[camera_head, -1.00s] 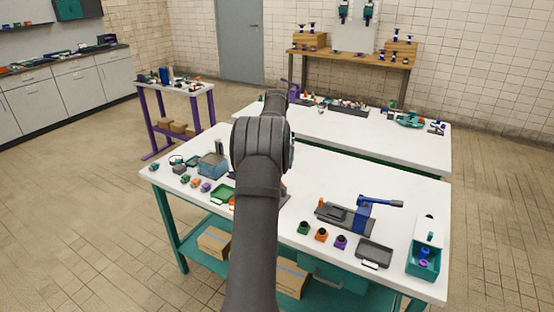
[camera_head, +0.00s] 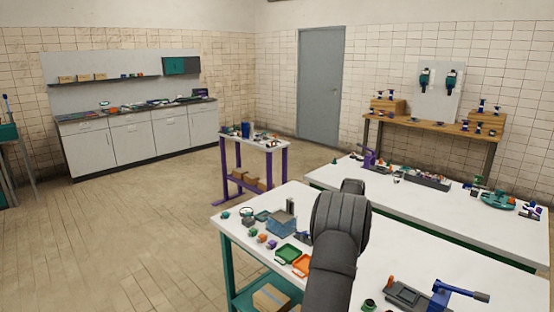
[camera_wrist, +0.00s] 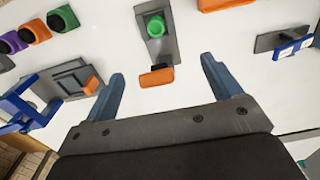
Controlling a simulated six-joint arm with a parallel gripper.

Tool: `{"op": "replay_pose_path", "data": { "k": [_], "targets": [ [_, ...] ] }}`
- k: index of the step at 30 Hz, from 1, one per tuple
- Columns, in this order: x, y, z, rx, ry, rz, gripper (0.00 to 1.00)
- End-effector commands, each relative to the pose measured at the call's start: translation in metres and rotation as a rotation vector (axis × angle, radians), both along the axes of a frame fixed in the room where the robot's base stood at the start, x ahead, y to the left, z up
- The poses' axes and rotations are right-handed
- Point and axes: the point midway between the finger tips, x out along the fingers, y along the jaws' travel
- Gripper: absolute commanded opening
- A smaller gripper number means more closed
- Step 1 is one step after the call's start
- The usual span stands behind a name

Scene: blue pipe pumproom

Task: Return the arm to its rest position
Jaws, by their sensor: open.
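My gripper (camera_wrist: 162,66) shows in the wrist view with its two blue-grey fingers spread wide apart. Nothing is between them. It is above a white tabletop (camera_wrist: 200,105). A grey plate with a round green part (camera_wrist: 155,27) and an orange block (camera_wrist: 157,77) lies beyond the fingertips, apart from them. In the head view my dark arm rises from the bottom over the near white table (camera_head: 408,247). My gripper is hidden behind the arm there.
A grey fixture with a blue lever (camera_head: 440,293) stands on the near table, right of my arm. Green and orange trays (camera_head: 289,253) and small parts lie to the left. A second white table (camera_head: 420,203) stands behind. Open floor (camera_head: 130,230) lies left.

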Motion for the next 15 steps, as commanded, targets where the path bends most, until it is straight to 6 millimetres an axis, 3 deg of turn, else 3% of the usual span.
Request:
{"op": "replay_pose_path", "data": {
  "k": [8, 15],
  "targets": [
    [0.001, -0.001, 0.014, -0.001, -0.002, 0.0, 0.84],
    [0.001, -0.001, 0.058, -0.001, -0.004, 0.0, 0.84]
  ]
}}
